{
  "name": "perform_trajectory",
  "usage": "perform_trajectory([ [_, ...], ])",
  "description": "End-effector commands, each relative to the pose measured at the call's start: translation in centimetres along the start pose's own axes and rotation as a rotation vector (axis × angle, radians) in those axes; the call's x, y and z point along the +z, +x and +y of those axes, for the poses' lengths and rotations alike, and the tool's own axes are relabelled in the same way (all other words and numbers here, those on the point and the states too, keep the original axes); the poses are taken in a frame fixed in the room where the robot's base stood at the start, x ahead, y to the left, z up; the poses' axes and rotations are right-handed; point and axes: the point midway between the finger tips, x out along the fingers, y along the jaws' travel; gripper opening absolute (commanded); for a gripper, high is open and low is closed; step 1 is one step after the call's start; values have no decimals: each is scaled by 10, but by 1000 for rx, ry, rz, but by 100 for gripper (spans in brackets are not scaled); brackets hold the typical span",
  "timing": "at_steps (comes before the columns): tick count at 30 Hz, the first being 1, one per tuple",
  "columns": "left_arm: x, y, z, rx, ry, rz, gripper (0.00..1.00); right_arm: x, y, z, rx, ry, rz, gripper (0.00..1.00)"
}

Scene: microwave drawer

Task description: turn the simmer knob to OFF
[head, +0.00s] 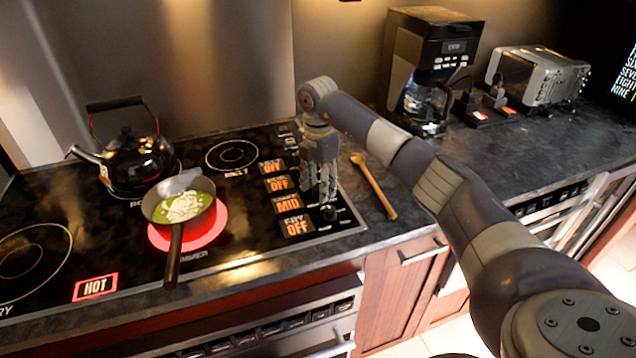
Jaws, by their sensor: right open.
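The simmer burner (213,232) glows red on the black cooktop, under a pan (177,205) of green and white food. An orange MID display (287,204) stands in the column of displays at the cooktop's right side; the others read OFF. One dark knob (329,213) shows beside the lowest display, labelled FRY. My right gripper (320,196) is open and points down over the knob column, next to the MID display. It hides the knob there, so I cannot tell whether it touches it. My left gripper is not in view.
A black kettle (131,157) stands on the back left burner. A HOT sign (95,287) is lit at the front left. A wooden spoon (374,187) lies on the counter right of the cooktop. A coffee maker (428,70) and a toaster (540,78) stand farther back.

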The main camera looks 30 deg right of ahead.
Motion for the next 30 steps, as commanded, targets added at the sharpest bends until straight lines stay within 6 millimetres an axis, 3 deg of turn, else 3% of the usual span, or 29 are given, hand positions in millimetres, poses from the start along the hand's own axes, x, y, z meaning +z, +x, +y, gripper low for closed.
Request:
perform_trajectory([
  [5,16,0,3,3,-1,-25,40,0,0,0,0,0,0,42],
  [9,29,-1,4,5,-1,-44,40,0,0,0,0,0,0,10],
  [11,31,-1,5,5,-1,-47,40,0,0,0,0,0,0,0],
  [22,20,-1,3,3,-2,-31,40,0,-1,0,-1,-35,-1,0],
  [30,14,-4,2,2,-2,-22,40,0,-1,0,0,-192,-1,0],
])
